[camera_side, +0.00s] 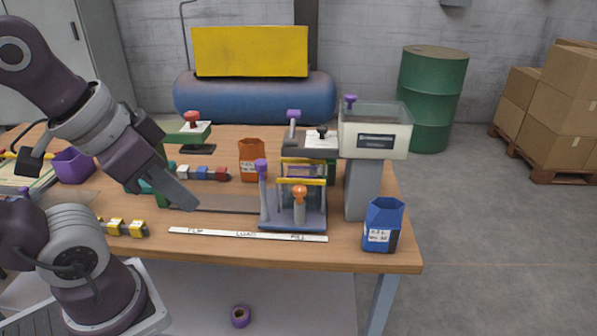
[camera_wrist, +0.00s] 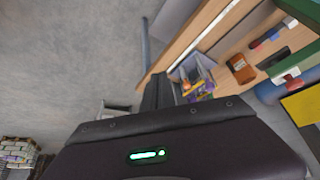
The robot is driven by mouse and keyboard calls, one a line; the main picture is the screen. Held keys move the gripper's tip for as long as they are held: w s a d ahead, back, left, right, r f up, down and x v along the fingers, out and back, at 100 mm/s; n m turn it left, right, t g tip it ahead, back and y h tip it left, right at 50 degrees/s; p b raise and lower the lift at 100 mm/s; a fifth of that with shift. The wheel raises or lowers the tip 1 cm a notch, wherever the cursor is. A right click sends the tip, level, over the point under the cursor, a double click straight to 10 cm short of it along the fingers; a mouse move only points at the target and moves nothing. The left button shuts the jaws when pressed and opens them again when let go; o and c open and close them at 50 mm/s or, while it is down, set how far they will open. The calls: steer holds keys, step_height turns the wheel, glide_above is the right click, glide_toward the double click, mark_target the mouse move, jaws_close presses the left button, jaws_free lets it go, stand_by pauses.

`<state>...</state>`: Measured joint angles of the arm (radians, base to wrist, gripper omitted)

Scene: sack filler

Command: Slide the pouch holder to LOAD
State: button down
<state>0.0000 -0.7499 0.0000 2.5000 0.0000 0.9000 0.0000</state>
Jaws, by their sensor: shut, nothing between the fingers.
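The pouch holder (camera_side: 280,224) is a blue-grey carriage with yellow bars, a purple-topped post and an orange-topped knob. It stands at the right end of a dark rail, beside the rightmost word, apparently FILL, on the white label strip (camera_side: 270,236). The middle word appears to be LOAD. The holder also shows in the wrist view (camera_wrist: 207,72), partly cut off by my gripper. My gripper (camera_side: 192,205) is shut and empty, left of the holder and apart from it. In the wrist view its dark fingers (camera_wrist: 157,92) point toward the table edge.
A hopper (camera_side: 374,140) on a grey column stands right of the holder. A blue pouch (camera_side: 382,225) is at the front right corner, and an orange pouch (camera_side: 251,162) stands behind the rail. A green press (camera_side: 185,135) stands behind my gripper.

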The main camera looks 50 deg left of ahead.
stand_by(0.4)
steer(key=c, duration=2)
jaws_free()
steer(key=o, duration=0.7)
steer(key=shift+g, duration=0.5)
steer(key=w, duration=0.1)
steer(key=w+a+r, duration=0.1)
steer(key=w, duration=0.1)
steer(key=w+r, duration=0.1)
steer(key=shift+w+a+r, duration=0.1)
steer(key=shift+w+a, duration=0.05)
steer(key=shift+o, duration=0.9)
steer(key=w+a+g, duration=0.2)
steer(key=w+a, duration=0.3)
steer(key=w, duration=0.4)
steer(key=shift+w+r, duration=0.3)
steer(key=shift+w, duration=0.1)
steer(key=m+g, duration=0.1)
steer(key=g, duration=0.2)
glide_above(261, 161)
step_height(261, 161, down, 5)
steer(key=shift+r, duration=0.1)
step_height(261, 161, down, 6)
steer(key=shift+r, duration=0.1)
steer(key=shift+f, duration=0.6)
jaws_close()
